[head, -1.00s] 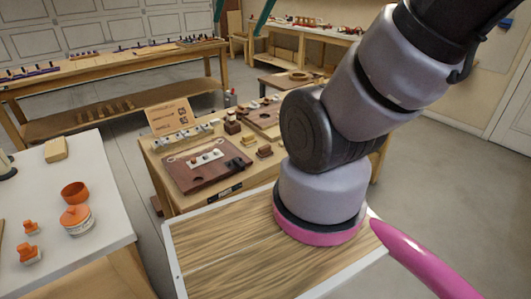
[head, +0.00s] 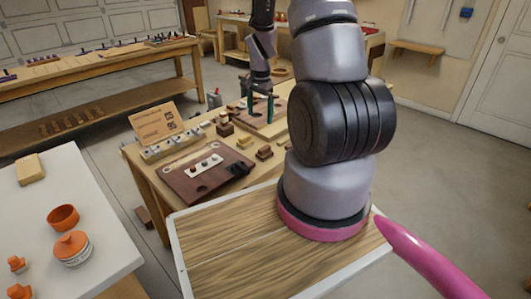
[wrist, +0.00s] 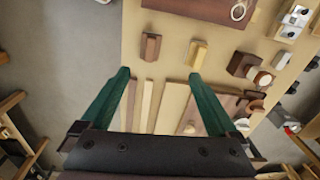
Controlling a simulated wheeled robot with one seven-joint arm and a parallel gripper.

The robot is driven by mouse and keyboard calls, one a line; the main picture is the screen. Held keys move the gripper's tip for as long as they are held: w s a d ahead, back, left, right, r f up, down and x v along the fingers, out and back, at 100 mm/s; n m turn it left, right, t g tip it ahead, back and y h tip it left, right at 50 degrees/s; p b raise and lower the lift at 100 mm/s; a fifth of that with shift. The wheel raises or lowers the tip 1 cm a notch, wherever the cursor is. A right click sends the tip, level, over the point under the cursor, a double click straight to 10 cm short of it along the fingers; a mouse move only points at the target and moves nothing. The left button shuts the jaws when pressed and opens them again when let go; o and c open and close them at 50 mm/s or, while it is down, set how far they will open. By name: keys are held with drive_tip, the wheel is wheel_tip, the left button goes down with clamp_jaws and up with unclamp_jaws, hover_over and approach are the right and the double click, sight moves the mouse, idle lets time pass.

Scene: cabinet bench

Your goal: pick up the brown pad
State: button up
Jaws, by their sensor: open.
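The brown pad is most likely the small reddish-brown block (head: 264,153) on the near right part of the wooden bench top; in the wrist view it lies at upper left (wrist: 150,46). A yellowish wooden block (head: 244,142) sits beside it, also in the wrist view (wrist: 197,54). My gripper (head: 260,108) has dark green fingers, spread apart with nothing between them. It is above the bench, farther back than the brown block. In the wrist view the fingertips (wrist: 159,74) frame wooden strips below, with the brown block ahead of them.
A dark brown block (head: 225,129) stands left of the yellowish one. A brown board with a white plate (head: 190,185) lies at the bench's front left. A sign (head: 154,121) stands behind it. A white table (head: 100,205) with orange pots is at left.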

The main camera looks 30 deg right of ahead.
drive_tip(key=m, duration=0.1)
approach(264, 147)
drive_tip(key=shift+g, duration=0.3)
drive_tip(key=f, duration=0.5)
drive_tip(key=shift+w+d+f, duration=0.1)
drive_tip(key=shift+w+f, duration=0.1)
drive_tip(key=shift+w, duration=0.1)
drive_tip(key=shift+s+f, duration=0.1)
drive_tip(key=shift+f, duration=2.8)
drive_tip(key=c, duration=1.5)
drive_tip(key=shift+o, duration=0.2)
wheel_tip(264, 147, up, 10)
drive_tip(key=shift+r, duration=0.1)
drive_tip(key=o, duration=0.6)
clamp_jaws()
